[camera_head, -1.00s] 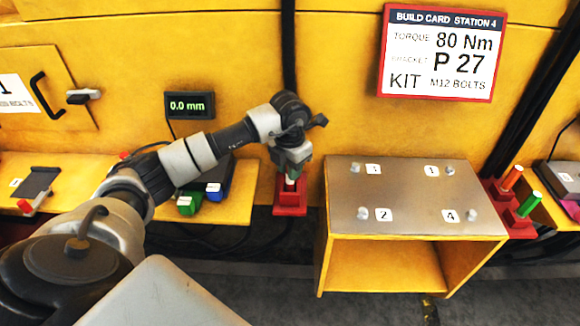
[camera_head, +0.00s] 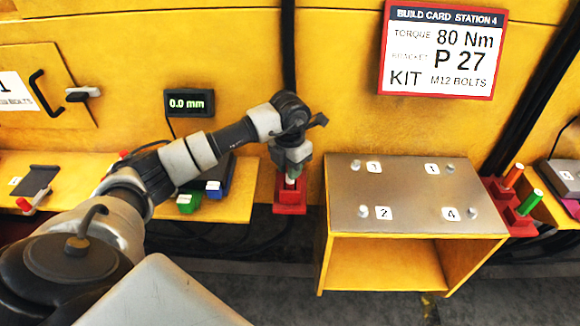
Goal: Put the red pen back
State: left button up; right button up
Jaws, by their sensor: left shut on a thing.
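My left gripper (camera_head: 291,172) points down over a small red holder (camera_head: 290,208), which stands between the left shelf and the bench. It is shut on a slim thing, probably a pen, mostly hidden by the fingers. Only a small pale part shows just above or in the holder, and I cannot tell its colour or whether it sits in the hole. At the right, an orange-red pen (camera_head: 513,175) and a green pen (camera_head: 531,202) stand upright in other red holders (camera_head: 521,226). My right gripper is not in view.
A metal-topped bench (camera_head: 400,205) with numbered spots and several small knobs stands right of my gripper. A 0.0 mm display (camera_head: 189,104) and a build card (camera_head: 441,50) are behind.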

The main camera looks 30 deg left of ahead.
pick_arm(q)
jog(key=shift+f, duration=0.15)
jog(key=o, duration=1)
notch_tip(320, 180, up, 11)
jog(key=shift+f+b, duration=0.2)
jog(key=shift+b, duration=0.45)
notch_tip(320, 180, up, 7)
jog(key=p, duration=0.5)
jog(key=shift+r, duration=0.1)
